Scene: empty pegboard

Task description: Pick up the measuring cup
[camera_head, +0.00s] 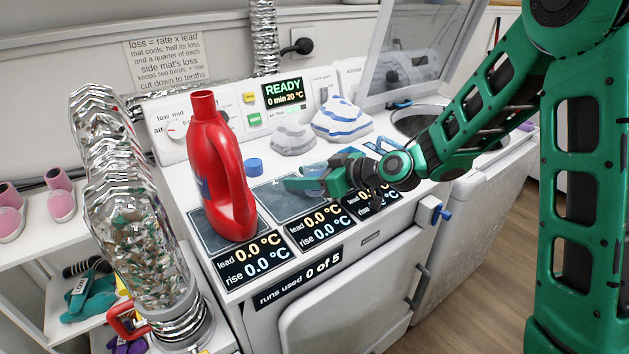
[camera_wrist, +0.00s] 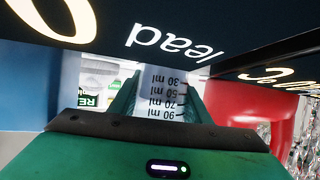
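The measuring cup shows in the wrist view as a pale, clear wall (camera_wrist: 163,92) with dark ml marks, between the green fingers of my gripper (camera_wrist: 160,105). In the head view a pale bluish, see-through shape (camera_head: 314,167) at the fingers appears to be the cup, partly hidden by them. My gripper (camera_head: 312,184) reaches in from the right, low over the middle dark mat (camera_head: 283,204). The fingers lie on both sides of the cup; I cannot tell whether they touch it.
A tall red jug (camera_head: 216,170) stands on the left mat. A blue cap (camera_head: 253,166), a grey folded cloth (camera_head: 293,138) and a blue-white one (camera_head: 342,120) lie behind. Readout panels (camera_head: 320,226) line the front edge. A silver duct (camera_head: 125,200) rises at left.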

